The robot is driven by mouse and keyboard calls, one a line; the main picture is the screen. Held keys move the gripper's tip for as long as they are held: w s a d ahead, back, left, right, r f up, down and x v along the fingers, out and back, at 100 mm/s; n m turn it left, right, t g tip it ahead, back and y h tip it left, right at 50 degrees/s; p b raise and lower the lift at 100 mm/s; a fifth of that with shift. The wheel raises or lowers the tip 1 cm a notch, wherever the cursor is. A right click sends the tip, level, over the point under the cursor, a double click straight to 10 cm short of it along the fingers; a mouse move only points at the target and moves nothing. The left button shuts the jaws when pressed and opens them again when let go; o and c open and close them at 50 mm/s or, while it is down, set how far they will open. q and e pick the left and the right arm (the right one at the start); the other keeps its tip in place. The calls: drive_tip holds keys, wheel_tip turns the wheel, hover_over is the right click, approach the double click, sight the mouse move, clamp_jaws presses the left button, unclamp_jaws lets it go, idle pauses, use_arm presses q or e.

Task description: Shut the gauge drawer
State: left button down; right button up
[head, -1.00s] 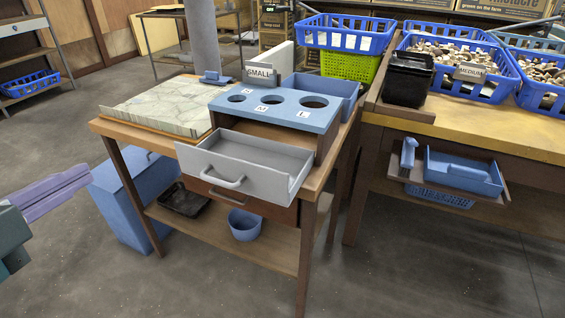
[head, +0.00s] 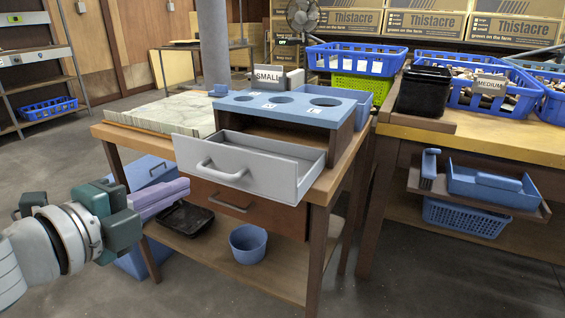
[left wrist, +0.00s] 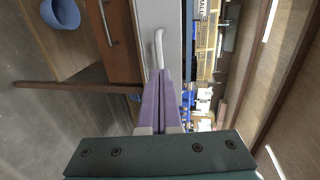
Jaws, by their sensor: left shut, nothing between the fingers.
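The gauge drawer (head: 270,172) is light grey and stands pulled out, empty inside, below the blue gauge top (head: 285,105) with several round holes. Its bar handle (head: 222,170) is on the front face, and both show in the left wrist view, the drawer front (left wrist: 172,40) and the handle (left wrist: 158,45). My left gripper (head: 187,186) is shut and empty, its purple fingers left of and slightly below the handle in the head view. In the left wrist view the fingertips (left wrist: 161,73) point at the handle's near end; I cannot tell whether they touch. My right gripper is not in view.
A brown drawer (head: 250,208) below is closed. A blue bin (head: 148,172) stands at the table's left. A black tray (head: 185,218) and blue tub (head: 248,243) sit on the lower shelf. The right bench (head: 480,140) carries crates. The floor in front is clear.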

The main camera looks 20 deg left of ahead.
sight(214, 175)
use_arm(q)
drive_tip(key=shift+b+x, duration=0.45)
drive_tip(key=shift+x, duration=2.3)
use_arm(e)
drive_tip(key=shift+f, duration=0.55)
use_arm(q)
drive_tip(key=shift+d, duration=0.15)
